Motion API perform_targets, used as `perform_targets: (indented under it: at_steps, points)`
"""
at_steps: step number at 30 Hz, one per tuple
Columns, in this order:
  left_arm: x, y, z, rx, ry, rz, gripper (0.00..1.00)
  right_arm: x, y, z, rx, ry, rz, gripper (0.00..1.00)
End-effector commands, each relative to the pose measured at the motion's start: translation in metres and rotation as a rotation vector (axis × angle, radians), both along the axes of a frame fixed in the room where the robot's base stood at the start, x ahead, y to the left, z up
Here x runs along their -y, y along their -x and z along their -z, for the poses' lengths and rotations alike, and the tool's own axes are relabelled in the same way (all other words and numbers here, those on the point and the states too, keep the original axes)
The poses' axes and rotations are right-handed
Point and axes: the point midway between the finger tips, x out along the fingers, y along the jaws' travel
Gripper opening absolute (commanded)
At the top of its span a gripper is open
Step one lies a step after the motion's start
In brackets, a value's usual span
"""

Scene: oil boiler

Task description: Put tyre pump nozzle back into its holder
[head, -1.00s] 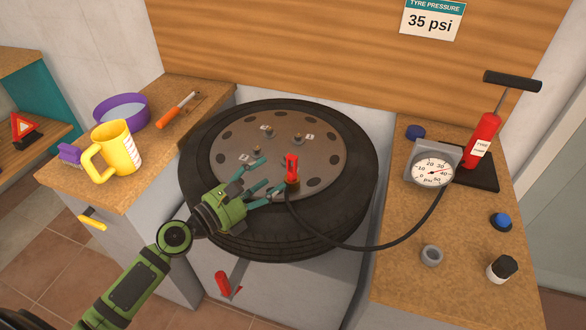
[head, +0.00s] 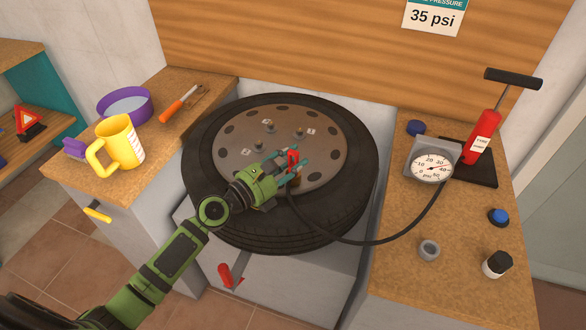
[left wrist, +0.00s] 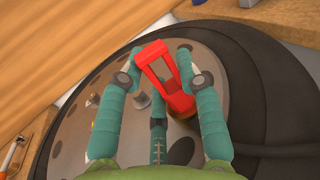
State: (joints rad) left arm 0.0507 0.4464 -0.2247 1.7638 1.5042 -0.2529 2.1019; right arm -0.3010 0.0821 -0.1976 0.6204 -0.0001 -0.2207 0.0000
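The red tyre pump nozzle (head: 293,160) stands on the wheel near the hub's front right edge, with a black hose running from it to the gauge. My left gripper (head: 294,165) is open with its teal fingers around the nozzle. In the left wrist view the nozzle (left wrist: 168,75) sits between the fingertips (left wrist: 165,60); whether they press on it is unclear. The red pump (head: 481,137) stands on a black base at the right, beside the pressure gauge (head: 432,167). No holder can be made out for certain. My right gripper is out of view.
The tyre (head: 330,225) lies flat between two worktops. The right worktop holds a grey ring (head: 429,250), a black-and-white bottle (head: 497,264) and blue caps. The left one holds a yellow jug (head: 122,143), a purple bowl (head: 125,105) and a screwdriver (head: 178,103).

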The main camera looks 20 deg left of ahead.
Motion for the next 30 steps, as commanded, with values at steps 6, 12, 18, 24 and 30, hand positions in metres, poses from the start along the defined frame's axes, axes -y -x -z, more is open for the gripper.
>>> perform_targets:
  at_steps: [6, 12, 18, 24, 30]
  points:
    - [0.0, 0.0, 0.0, 0.0, 0.0, 0.0, 0.0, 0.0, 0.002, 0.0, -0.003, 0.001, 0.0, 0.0]
    - [0.0, 0.0, -0.002, 0.0, 0.0, 0.0, 0.0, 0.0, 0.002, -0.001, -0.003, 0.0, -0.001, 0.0]
    - [0.0, 0.0, -0.018, 0.003, -0.001, 0.0, 0.0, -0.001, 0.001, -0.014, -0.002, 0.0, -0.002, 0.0]
    - [0.006, 0.002, -0.055, 0.0, 0.004, 0.003, 0.0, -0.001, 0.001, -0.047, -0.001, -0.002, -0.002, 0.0]
    - [0.051, 0.019, -0.083, -0.001, 0.011, 0.0, 0.0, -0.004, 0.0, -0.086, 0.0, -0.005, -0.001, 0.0]
